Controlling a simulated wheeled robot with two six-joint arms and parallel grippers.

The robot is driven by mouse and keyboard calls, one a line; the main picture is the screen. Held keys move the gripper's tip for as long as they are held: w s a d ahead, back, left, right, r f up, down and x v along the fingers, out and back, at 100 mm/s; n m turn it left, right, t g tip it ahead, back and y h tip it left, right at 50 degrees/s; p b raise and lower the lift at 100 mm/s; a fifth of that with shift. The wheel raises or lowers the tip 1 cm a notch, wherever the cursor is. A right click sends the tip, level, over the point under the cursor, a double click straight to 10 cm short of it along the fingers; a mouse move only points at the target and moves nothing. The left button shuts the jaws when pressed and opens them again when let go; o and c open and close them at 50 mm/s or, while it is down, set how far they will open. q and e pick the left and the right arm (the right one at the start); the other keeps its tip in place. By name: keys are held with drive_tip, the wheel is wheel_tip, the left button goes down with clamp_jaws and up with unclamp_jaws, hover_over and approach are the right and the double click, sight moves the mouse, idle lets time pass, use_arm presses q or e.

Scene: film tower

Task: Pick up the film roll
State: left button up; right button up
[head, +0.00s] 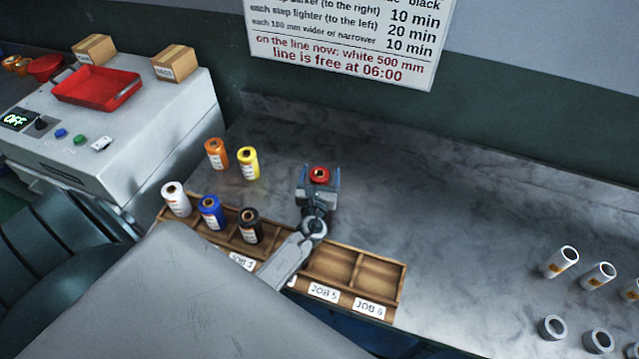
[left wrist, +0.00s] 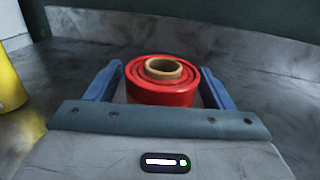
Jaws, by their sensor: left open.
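A red film roll (head: 319,175) stands upright on the grey marbled counter, behind the wooden job rack. My left gripper (head: 319,180) is open, with a finger on each side of the red roll. In the left wrist view the red roll (left wrist: 162,82) sits between the blue fingers, with a gap visible on both sides. The roll's lower part is hidden by the gripper body. Other film rolls stand nearby: orange (head: 216,153) and yellow (head: 248,163) on the counter, and white (head: 176,198), blue (head: 211,212) and black (head: 249,226) at the rack. My right gripper is not in view.
The wooden rack (head: 333,263) with job labels runs along the counter's front edge; its right compartments look empty. A grey machine (head: 150,120) with a red tray (head: 97,88) stands at left. White rolls (head: 561,262) and grey rings (head: 552,327) stand at right. The counter between is clear.

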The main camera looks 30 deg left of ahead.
use_arm(q)
drive_tip(key=c, duration=1.1)
drive_tip(key=shift+r, duration=0.1)
drive_tip(key=shift+c, duration=0.2)
